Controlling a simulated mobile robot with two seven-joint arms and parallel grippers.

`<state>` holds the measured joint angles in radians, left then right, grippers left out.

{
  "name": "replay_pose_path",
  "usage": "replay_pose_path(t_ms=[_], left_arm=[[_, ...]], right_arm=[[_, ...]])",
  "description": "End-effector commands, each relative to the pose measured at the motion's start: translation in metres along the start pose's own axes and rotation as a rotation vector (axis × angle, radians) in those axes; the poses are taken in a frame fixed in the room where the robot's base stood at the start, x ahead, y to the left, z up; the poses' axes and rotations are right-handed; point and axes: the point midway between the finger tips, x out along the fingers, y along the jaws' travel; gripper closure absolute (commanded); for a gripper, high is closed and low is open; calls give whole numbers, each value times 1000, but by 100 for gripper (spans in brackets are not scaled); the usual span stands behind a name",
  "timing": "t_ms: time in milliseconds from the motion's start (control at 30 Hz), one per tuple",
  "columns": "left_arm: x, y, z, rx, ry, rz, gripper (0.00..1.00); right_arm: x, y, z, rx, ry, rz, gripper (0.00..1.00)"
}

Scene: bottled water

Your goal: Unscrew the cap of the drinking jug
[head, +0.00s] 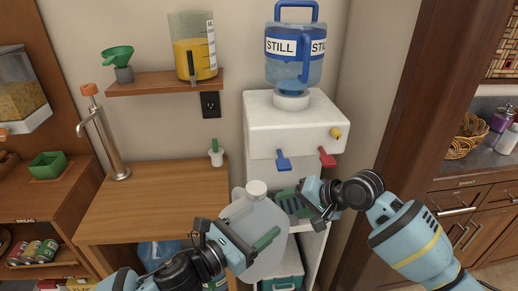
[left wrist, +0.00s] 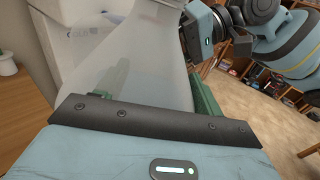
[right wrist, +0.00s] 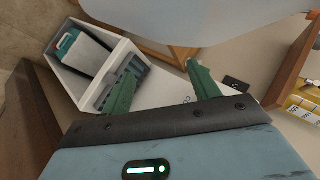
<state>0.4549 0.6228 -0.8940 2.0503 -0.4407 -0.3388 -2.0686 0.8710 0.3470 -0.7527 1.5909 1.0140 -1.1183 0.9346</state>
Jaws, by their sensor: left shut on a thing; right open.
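The drinking jug (head: 262,222) is a pale translucent container with a white cap (head: 256,189) seated on its top. My left gripper (head: 244,240) is shut on the jug's body; one green finger shows across its front. The jug fills the middle of the left wrist view (left wrist: 140,70) between the green fingers. My right gripper (head: 298,203) is open and empty, just right of the jug and a little lower than the cap. In the right wrist view its two green fingers (right wrist: 162,86) are spread apart, and a pale rounded surface, likely the jug, shows above them.
A white water dispenser (head: 290,125) with blue and red taps holds a large blue STILL bottle (head: 296,50) behind the jug. A wooden counter (head: 150,200) lies to the left, with a metal pump tap (head: 108,140) and a small white cup (head: 216,157).

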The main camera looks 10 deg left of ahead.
Motion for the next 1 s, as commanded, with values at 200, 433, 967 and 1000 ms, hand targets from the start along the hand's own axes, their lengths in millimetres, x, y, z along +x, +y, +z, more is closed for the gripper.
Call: replay_pose_path(t_ms=[200, 433, 967, 1000], left_arm=[[1, 0, 12, 11, -24, -4, 100], [1, 0, 12, 11, -24, -4, 100], [1, 0, 12, 11, -23, -4, 100], [1, 0, 12, 11, -23, -4, 100]], right_arm=[[-25, -64, -4, 196, -108, 84, 39], [-59, -117, 1, 401, -167, 243, 39], [-118, -200, 35, 715, 17, 720, 39], [-117, -202, 38, 716, 30, 737, 39]])
